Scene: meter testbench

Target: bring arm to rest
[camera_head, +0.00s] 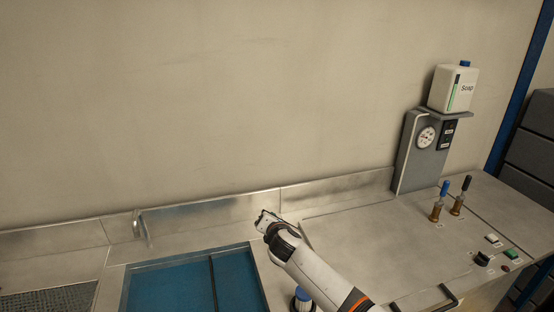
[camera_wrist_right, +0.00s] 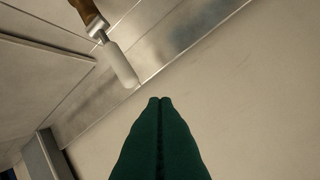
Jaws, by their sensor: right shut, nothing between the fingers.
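My right arm (camera_head: 318,274) comes in from the lower right in the head view. It is white with a black and orange band. Its gripper (camera_head: 264,218) is above the bench near the back ledge, right of the blue basin. In the right wrist view the two green fingers (camera_wrist_right: 160,100) are pressed together with nothing between them. The wall and metal ledge lie beyond them. My left gripper is not in view.
The blue basin (camera_head: 185,283) lies left of the arm, with a metal spout (camera_head: 140,228) behind it. Two brown-based handles (camera_head: 437,208) (camera_head: 460,203) stand at right, near a gauge panel (camera_head: 408,165) and soap container (camera_head: 455,90). A brown-handled item (camera_wrist_right: 112,55) shows in the wrist view.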

